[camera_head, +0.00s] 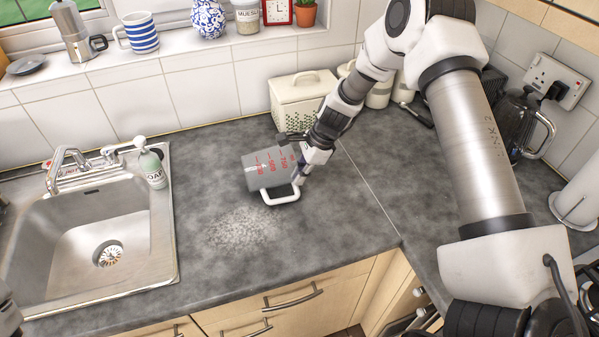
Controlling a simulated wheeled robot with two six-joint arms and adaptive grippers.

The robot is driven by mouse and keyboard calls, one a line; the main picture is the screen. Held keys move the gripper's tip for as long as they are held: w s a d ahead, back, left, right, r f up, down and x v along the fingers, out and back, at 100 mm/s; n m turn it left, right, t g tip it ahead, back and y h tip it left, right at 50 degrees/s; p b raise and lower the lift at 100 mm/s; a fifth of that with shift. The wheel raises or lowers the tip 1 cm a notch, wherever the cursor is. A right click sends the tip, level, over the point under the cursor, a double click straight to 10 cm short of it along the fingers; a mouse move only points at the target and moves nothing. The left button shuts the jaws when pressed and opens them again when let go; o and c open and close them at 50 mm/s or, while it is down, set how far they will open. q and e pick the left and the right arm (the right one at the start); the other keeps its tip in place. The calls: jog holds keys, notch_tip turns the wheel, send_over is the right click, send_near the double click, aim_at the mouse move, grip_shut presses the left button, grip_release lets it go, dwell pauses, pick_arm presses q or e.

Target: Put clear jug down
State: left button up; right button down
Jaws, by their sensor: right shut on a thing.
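The clear jug (264,170) has red measuring marks and a white handle. It is tilted onto its side, with its handle toward the front, over the grey worktop right of the sink. My right gripper (296,176) is shut on the jug at its right side, near the handle. The fingertips are partly hidden by the arm and jug. I cannot tell whether the jug touches the worktop. A small part of my left arm (8,314) shows at the lower left edge; its gripper is not in view.
A metal sink (130,225) with a tap (65,165) and a soap bottle (152,168) is at the left. A pale speckled patch (245,228) marks the worktop before the jug. A cream bread bin (300,98) stands behind. The worktop (345,235) front right is clear.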

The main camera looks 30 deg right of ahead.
jog(key=shift+w+f, duration=0.1)
jog(key=shift+f, duration=0.35)
jog(key=c, duration=1.2)
grip_release()
jog(key=shift+r, duration=0.3)
jog(key=v, duration=1.1)
jog(key=shift+d+r+b, duration=0.2)
jog(key=shift+r+b, duration=0.1)
jog(key=shift+r, duration=0.05)
